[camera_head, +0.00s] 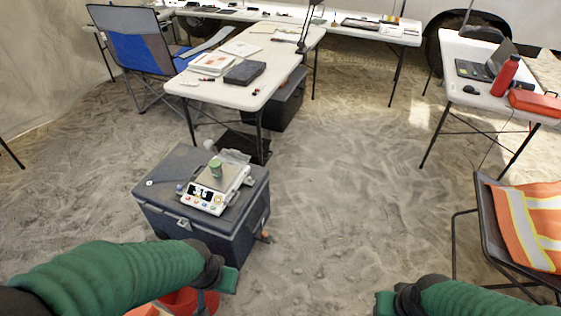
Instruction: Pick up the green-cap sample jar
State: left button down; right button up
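A small green jar (215,168), which looks like the green-cap sample jar, stands upright on the plate of a white digital scale (206,199). The scale sits on the lid of a dark grey cooler box (160,172), left of centre. My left gripper (226,280) is low in the picture, in front of the box and apart from the jar. My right gripper (384,302) is at the bottom edge, well to the right of the box. Both show only in part, so their openings cannot be made out. I see nothing held in either.
A clear crumpled item (235,156) lies behind the scale. A red bucket (182,300) is partly hidden under my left arm. A white table (228,99) stands behind the box; a chair with an orange vest (530,225) is at right. The sandy floor (340,190) between is clear.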

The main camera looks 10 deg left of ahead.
aim_at(216, 173)
jog(key=i+l+z, duration=0.55)
jog(key=i, duration=0.4)
jog(key=i+u, duration=0.8)
jog(key=u, duration=0.15)
jog(key=i+l+u, duration=0.25)
jog(key=u, duration=0.2)
jog(key=i+u, duration=0.25)
jog(key=u, duration=0.2)
jog(key=i+u, duration=0.55)
jog(key=u, duration=0.3)
jog(key=i+l+u, duration=0.2)
jog(key=u, duration=0.25)
